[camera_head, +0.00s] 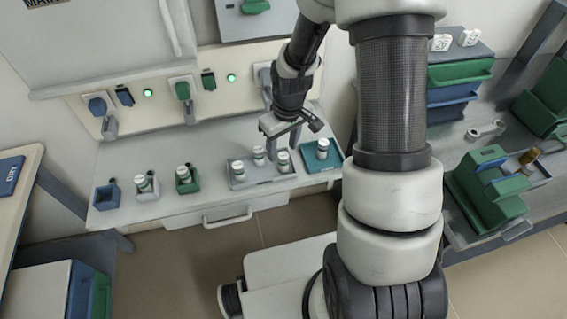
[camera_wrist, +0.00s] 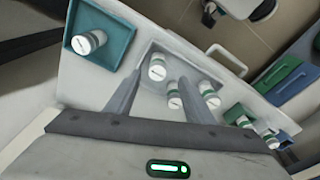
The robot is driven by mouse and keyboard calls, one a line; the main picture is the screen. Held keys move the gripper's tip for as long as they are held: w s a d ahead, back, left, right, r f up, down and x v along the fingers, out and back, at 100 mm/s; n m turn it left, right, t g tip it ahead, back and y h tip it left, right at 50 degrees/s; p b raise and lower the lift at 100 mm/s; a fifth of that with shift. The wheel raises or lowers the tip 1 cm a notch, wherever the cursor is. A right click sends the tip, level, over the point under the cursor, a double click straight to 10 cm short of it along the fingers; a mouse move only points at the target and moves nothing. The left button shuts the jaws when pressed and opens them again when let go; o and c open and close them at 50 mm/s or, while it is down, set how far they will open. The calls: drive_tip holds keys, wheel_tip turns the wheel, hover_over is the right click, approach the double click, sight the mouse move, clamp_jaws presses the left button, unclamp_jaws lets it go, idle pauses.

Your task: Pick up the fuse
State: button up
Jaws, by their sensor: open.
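Several white fuses with green bands stand on the bench. The grey tray (camera_head: 262,182) holds three: a left one (camera_head: 238,170), a back one (camera_head: 259,155) and a right one (camera_head: 283,161). My gripper (camera_head: 284,148) is open and empty, pointing down above the grey tray. In the wrist view, my gripper (camera_wrist: 160,75) has one fuse (camera_wrist: 157,68) showing between its fingertips and another (camera_wrist: 175,99) between its fingers. A third fuse (camera_wrist: 209,95) shows beside the right finger. Their exact height gap cannot be told.
A grey holder (camera_head: 147,192) and a green holder (camera_head: 187,184) each hold a fuse at left. A blue holder (camera_head: 107,196) looks empty. A panel with switches and green lights (camera_head: 231,77) rises behind the bench. A drawer handle (camera_head: 228,216) juts out in front.

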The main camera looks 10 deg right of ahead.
sight(284, 156)
drive_tip(key=f, duration=0.2)
drive_tip(key=f+b, duration=0.1)
drive_tip(key=f, duration=0.2)
drive_tip(key=shift+w+d, duration=0.2)
drive_tip(key=shift+r, duration=0.1)
drive_tip(key=c, duration=1.2)
